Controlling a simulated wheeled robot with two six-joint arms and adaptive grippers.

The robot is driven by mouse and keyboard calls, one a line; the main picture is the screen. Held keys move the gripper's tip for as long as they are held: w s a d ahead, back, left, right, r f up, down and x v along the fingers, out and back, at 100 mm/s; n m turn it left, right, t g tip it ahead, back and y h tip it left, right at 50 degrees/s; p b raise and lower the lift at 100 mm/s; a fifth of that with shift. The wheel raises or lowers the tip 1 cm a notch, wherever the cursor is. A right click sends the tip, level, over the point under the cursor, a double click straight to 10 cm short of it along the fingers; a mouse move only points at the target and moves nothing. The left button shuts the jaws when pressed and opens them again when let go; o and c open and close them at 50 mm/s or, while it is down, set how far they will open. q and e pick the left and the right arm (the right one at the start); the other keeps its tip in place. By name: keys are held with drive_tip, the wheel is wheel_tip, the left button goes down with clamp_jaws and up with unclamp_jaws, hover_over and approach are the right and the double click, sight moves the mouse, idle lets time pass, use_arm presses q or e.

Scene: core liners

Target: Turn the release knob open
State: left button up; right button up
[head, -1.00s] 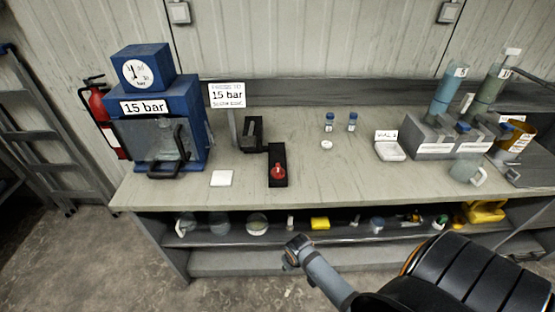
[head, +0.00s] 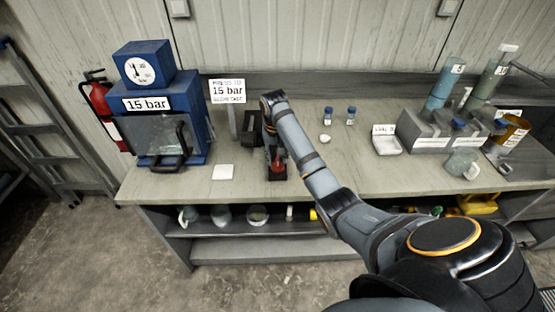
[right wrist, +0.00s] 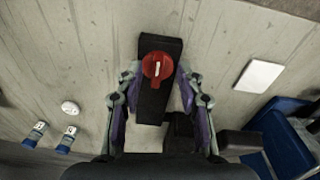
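The red release knob (head: 278,167) sits on a black block (head: 276,178) near the front of the bench, left of centre. In the right wrist view the knob (right wrist: 156,68) has a white mark running along the block's length. My right gripper (right wrist: 160,82) is open and empty, pointing down, with one finger on each side of the block near the knob; I cannot tell whether they touch it. In the head view my right arm partly hides the gripper. My left gripper is not in view.
A blue press (head: 185,110) with a gauge (head: 140,71) and a "15 bar" label stands left. A white square (head: 223,172) lies beside the knob block.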

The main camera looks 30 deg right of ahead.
sight(278, 162)
wheel_tip(278, 162, up, 6)
drive_tip(key=w+d+m, duration=0.1)
drive_tip(key=w+d, duration=0.1)
drive_tip(key=w, duration=0.1)
drive_tip(key=shift+y, duration=0.3)
wheel_tip(278, 162, down, 11)
drive_tip(key=shift+s+r+p, duration=0.1)
drive_tip(key=shift+r+p, duration=0.05)
drive_tip(key=shift+p, duration=1.05)
drive_tip(key=shift+c, duration=0.2)
clamp_jaws()
